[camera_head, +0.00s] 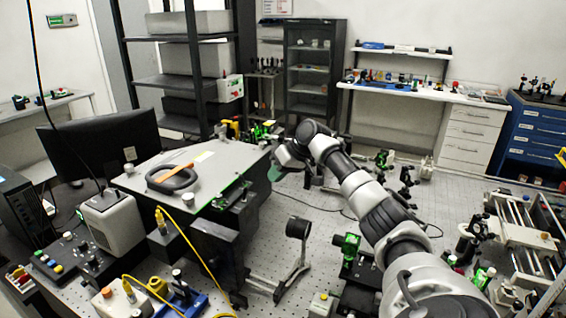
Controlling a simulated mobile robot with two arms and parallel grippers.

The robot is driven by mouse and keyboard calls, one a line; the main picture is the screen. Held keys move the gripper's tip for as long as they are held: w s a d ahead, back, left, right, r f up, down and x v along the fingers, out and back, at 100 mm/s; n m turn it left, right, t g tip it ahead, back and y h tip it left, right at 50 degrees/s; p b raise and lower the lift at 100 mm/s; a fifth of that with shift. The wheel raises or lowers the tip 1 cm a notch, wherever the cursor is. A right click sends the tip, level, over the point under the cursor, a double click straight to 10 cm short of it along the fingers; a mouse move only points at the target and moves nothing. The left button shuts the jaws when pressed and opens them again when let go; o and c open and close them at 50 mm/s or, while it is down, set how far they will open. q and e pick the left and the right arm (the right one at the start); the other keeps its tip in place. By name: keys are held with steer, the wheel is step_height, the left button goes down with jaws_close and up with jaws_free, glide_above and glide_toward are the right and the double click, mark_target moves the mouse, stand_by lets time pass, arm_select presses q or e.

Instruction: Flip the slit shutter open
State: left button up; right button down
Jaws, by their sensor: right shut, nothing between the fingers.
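A spectrometer-like box with a pale grey lid (212,165) stands left of centre on the bench. Black fittings with green parts (236,196) sit along its right side. I cannot make out for sure which small part is the slit shutter, or whether it is open. My right arm comes in from the lower right and bends down near the far right corner of the box. My right gripper (277,171) is small in the view beside that corner, shut and empty, partly hidden by its own wrist. My left gripper is not in view.
A dark ring with an orange piece (173,177) lies on the lid. A round black mount on a stand (298,228) is right of the box. Yellow cables (190,247) run in front. Optics and a rail frame (530,235) fill the right side.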

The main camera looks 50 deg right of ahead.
mark_target(245, 194)
steer(key=w+a+f+p, duration=0.1)
steer(key=a, duration=0.1)
steer(key=w+a+f+p, duration=0.1)
steer(key=shift+w+a+f+p, duration=0.1)
steer(key=shift+w+a+p, duration=0.2)
steer(key=shift+w+a, duration=0.2)
steer(key=shift+a, duration=0.55)
steer(key=shift+w, duration=0.15)
